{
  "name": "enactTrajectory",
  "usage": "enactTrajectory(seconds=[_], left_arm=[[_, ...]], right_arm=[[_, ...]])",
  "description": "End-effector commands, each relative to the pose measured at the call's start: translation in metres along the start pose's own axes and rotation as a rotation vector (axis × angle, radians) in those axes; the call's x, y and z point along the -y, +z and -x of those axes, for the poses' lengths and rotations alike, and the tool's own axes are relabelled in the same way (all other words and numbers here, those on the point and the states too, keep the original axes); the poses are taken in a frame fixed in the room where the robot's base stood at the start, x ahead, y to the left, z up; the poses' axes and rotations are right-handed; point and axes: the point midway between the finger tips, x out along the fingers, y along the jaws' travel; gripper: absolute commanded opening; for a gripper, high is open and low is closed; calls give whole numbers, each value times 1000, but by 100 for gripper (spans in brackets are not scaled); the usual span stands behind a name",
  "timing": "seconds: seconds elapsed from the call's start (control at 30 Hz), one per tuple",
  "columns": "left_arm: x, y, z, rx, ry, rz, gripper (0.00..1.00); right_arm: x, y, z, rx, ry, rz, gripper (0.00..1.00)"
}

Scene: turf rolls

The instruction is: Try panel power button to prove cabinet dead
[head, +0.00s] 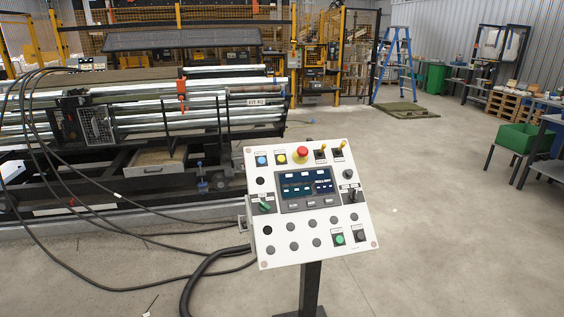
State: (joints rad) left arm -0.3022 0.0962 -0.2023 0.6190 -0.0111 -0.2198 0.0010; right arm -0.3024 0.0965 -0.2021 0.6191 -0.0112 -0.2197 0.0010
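A white control panel (310,255) stands tilted on a dark post (311,285) in the middle of the head view. Its top row has a blue button (262,160), a yellow button (281,158), a red mushroom button (302,153) and two toggle switches. A display (307,187) in its middle shows dark blue fields with small text. A green button (340,239) and a black one (360,236) sit at lower right. The labels are too small to read, so I cannot tell which is the power button. No separate cabinet is clearly identifiable. Neither gripper is in view.
A long machine with metal rollers (205,108) fills the left. Black cables (215,262) run across the floor to the panel's left side. The floor right of the panel is clear.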

Motion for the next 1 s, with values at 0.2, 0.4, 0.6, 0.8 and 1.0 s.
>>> enactTrajectory(seconds=[0.2,0.4,0.6,0.8,1.0], left_arm=[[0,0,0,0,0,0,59],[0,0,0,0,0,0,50],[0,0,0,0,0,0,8],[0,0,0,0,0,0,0],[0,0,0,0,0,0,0]], right_arm=[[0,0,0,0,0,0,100],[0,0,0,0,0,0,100],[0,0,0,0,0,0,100],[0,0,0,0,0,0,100],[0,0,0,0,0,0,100]])
